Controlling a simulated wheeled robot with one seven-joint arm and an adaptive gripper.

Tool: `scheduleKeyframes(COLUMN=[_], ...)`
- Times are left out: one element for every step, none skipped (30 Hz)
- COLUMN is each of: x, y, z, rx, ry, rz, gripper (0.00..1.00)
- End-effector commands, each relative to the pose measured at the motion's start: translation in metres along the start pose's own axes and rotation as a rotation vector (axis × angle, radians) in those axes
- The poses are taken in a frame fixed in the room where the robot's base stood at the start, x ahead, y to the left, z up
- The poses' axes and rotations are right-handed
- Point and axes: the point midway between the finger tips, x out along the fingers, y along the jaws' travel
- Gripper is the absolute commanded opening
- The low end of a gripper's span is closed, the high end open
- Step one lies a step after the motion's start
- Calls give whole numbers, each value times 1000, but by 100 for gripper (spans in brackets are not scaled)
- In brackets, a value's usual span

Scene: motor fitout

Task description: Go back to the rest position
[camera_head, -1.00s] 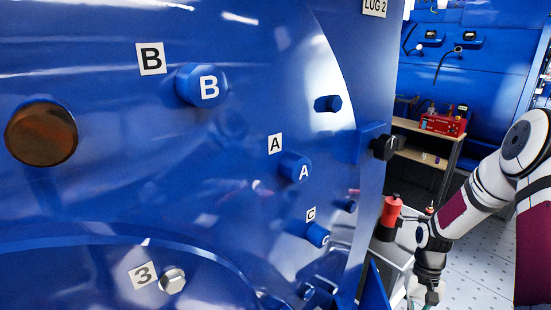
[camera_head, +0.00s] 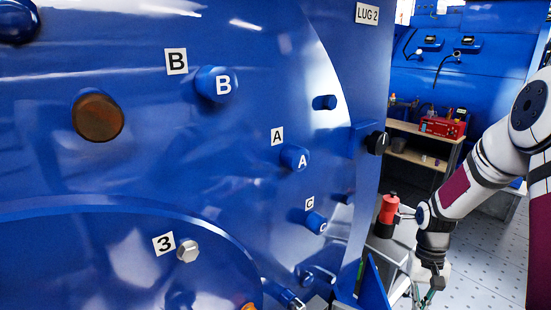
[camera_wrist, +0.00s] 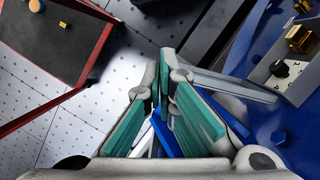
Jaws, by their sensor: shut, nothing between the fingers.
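My gripper (camera_head: 430,283) hangs at the end of my arm at the lower right of the head view, pointing down and partly cut by the arm's own links. In the wrist view my gripper (camera_wrist: 163,72) shows its green-padded fingers closed together at the tips, with nothing held between them. It is to the right of the big blue motor housing (camera_head: 130,190) and apart from it.
The housing carries blue plugs B (camera_head: 217,84), A (camera_head: 295,157) and C (camera_head: 316,222), plus a bolt (camera_head: 187,251) by label 3. A red-and-black cylinder (camera_head: 388,212) stands near my wrist. A red-edged dark tray (camera_wrist: 60,40) is in the wrist view. Perforated floor (camera_head: 487,265) is clear at right.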

Motion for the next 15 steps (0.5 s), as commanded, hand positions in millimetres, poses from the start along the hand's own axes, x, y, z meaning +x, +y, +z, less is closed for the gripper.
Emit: scheduleKeyframes(x=[-13,-20,-30,-38,-47,-60,-70,-80,-94,-103,-112,-124,-132,-140,-150], y=[-2,-3,-6,-7,-9,-13,-15,-18,-22,-25,-28,-31,-34,-37,-40], z=[4,6,10,14,17,23,29,34,43,50,56,66,73,80,90], rx=[-7,-11,-17,-21,-26,-35,-41,-47,-55,-61,-66,-75,-82,-88,-96], ry=[16,26,39,49,62,80,95,111,132,147,161,183,199,215,235], rz=[10,15,23,28,34,41,48,54,62,67,71,76,79,82,84], gripper=[0,0,0,0,0,0,0,0,0,0,0,0,0,0,0])
